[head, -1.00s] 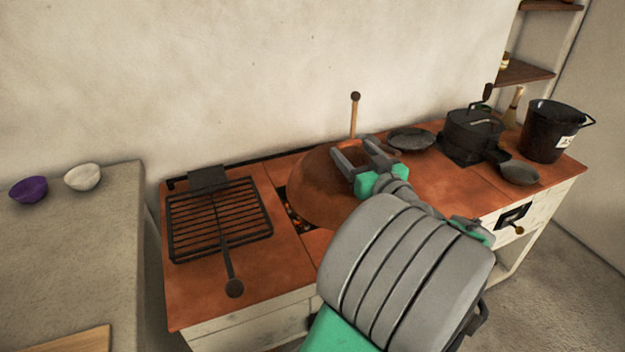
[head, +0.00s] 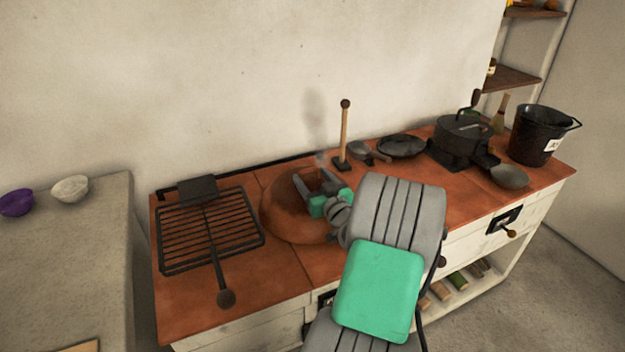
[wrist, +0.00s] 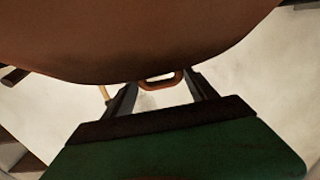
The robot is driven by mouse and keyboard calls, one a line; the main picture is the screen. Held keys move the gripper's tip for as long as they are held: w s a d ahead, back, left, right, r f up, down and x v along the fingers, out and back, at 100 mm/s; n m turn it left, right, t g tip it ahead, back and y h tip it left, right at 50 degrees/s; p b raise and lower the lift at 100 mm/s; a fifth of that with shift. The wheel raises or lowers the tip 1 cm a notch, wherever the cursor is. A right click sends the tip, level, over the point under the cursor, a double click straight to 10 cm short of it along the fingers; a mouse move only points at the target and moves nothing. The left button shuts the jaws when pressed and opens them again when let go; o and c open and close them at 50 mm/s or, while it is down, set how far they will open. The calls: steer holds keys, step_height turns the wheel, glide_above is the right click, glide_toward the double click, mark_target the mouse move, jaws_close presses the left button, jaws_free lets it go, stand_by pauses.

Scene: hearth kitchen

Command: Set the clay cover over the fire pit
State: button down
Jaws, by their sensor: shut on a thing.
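The clay cover (head: 283,212) is a brown dome on the terracotta counter, right of the grill rack. It sits over the spot of the fire pit, which it hides; no embers show. Whether its rim rests fully on the counter I cannot tell. My gripper (head: 314,184) is at the top of the dome, shut on its loop handle. In the wrist view the clay cover (wrist: 150,45) fills the top, and its handle (wrist: 163,82) lies between the fingertips (wrist: 160,88).
The black grill rack (head: 210,230) lies close left of the cover. A wooden-handled tool (head: 344,135) stands behind it, beside a small pan (head: 362,150). A dark lid-like disc (head: 401,146), a black pot (head: 460,137) and a bucket (head: 540,133) stand further right.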

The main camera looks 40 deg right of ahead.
steer(key=shift+r, duration=0.25)
steer(key=shift+f+b, duration=0.2)
steer(key=shift+b, duration=0.15)
steer(key=shift+c, duration=1.3)
jaws_free()
steer(key=shift+f, duration=0.1)
steer(key=shift+r+p, duration=0.4)
steer(key=shift+p, duration=0.15)
steer(key=b+v, duration=0.1)
steer(key=v, duration=1)
steer(key=shift+s+f+b, duration=0.15)
steer(key=shift+f+b, duration=0.05)
steer(key=shift+b, duration=0.2)
steer(key=shift+s+a, duration=0.25)
steer(key=shift+s, duration=0.1)
